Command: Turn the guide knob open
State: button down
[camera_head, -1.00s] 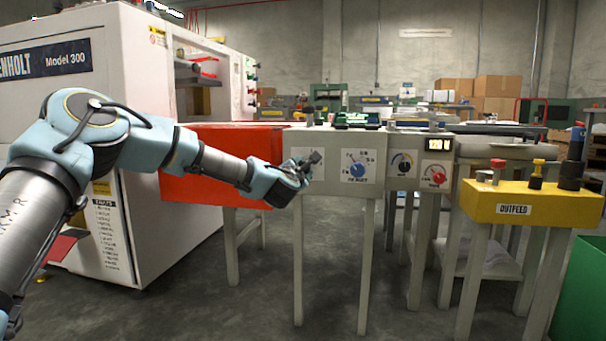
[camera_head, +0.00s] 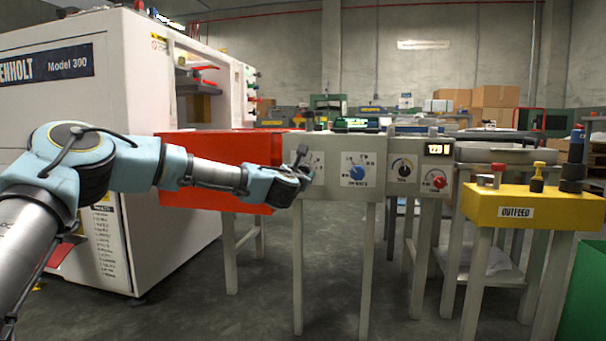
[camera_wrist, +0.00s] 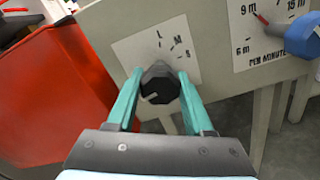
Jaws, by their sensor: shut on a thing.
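The guide knob is a dark, faceted knob (camera_wrist: 160,84) on a white dial plate (camera_wrist: 148,50) marked L, M and S, on the grey panel. In the wrist view my gripper (camera_wrist: 160,92) has its two teal fingers on either side of the knob, shut on it. A pale pointer line shows on the knob's face. In the head view my gripper (camera_head: 298,176) is at the left end of the panel, in front of the dial plate (camera_head: 315,162), and partly hides it.
Right of it on the panel (camera_head: 330,190) are a blue knob (camera_head: 357,173), a black knob (camera_head: 404,170) and a red knob (camera_head: 439,182). A red guard (camera_head: 225,160) stands close on the left. A yellow outfeed box (camera_head: 480,208) stands at the right.

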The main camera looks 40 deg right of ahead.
jog(key=shift+c, duration=1.4)
grip_release()
jog(key=p+v, duration=0.3)
jog(key=v, duration=0.7)
jog(key=shift+s+a, duration=0.2)
jog(key=shift+a, duration=0.15)
jog(key=shift+f, duration=0.15)
